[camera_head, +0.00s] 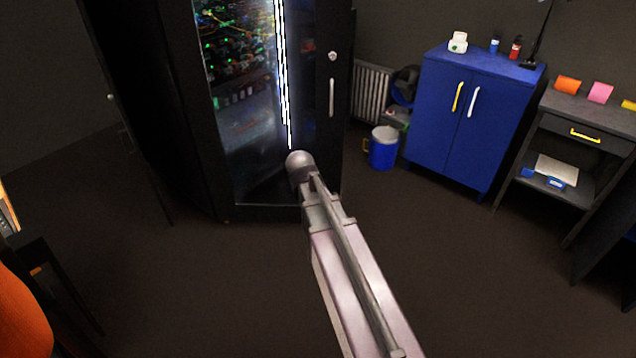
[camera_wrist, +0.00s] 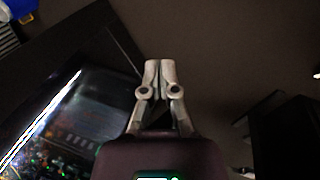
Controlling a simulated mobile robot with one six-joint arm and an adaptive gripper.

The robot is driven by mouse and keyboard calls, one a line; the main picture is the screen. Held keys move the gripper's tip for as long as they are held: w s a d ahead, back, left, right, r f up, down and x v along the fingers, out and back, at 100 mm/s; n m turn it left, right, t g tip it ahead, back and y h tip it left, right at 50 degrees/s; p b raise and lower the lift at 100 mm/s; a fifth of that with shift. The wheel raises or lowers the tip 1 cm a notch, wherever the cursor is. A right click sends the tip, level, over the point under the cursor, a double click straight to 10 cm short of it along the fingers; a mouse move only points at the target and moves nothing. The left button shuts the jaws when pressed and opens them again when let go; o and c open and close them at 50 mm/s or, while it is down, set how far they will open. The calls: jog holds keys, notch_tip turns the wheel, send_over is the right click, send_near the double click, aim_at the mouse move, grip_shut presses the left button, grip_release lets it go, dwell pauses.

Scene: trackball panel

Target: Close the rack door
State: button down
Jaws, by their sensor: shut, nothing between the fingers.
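The rack door is a tall, black-framed glass panel on a black cabinet (camera_head: 160,110) in the head view. Its frame (camera_head: 335,140) carries a round lock and a pale upright handle (camera_head: 332,97) at the right. Lights and cables show through the glass. I cannot tell how far the door stands from the cabinet. My arm reaches up to the door's lower part and hides my fingers there. In the wrist view my gripper (camera_wrist: 160,65) is shut and empty. The door's dark frame and lit glass (camera_wrist: 75,110) lie left of the fingers, with no clear contact.
A blue bin (camera_head: 383,150) and a blue cabinet (camera_head: 465,120) stand right of the rack. A grey desk (camera_head: 590,118) is farther right, and an orange object (camera_head: 22,310) is at the lower left. The dark floor (camera_head: 215,290) before the rack is clear.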

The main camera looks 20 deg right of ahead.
jog(key=s+a+m+g+y, duration=0.2)
jog(key=s+a+m, duration=0.6)
jog(key=s, duration=0.4)
jog(key=shift+s+f, duration=0.35)
